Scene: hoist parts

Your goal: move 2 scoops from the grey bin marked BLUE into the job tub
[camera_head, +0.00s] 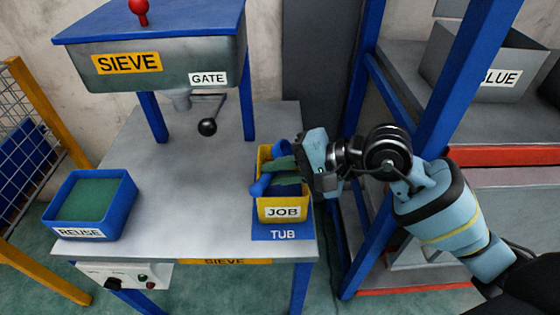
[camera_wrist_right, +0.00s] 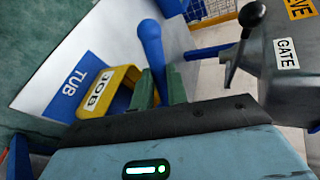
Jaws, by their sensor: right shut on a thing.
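My right gripper (camera_head: 284,166) is over the yellow job tub (camera_head: 283,213), its green fingers shut on a blue scoop (camera_head: 261,186). In the right wrist view the scoop's blue handle (camera_wrist_right: 151,45) sticks up past the green fingers (camera_wrist_right: 160,92), beside the tub (camera_wrist_right: 108,92). The scoop's bowl is mostly hidden, so I cannot tell if it holds anything. The tub stands on a blue mat marked TUB (camera_head: 283,233); its contents are hidden. The grey bin marked BLUE (camera_head: 468,66) stands on the right shelf, partly behind a blue post. My left gripper is not in view.
The blue REUSE tray (camera_head: 127,212), with a green inside, sits at the table's left. The SIEVE hopper (camera_head: 165,58) stands at the back with its GATE lever (camera_head: 208,126) hanging below. A blue post (camera_head: 450,90) rises between table and shelf. The table's middle (camera_head: 190,195) is clear.

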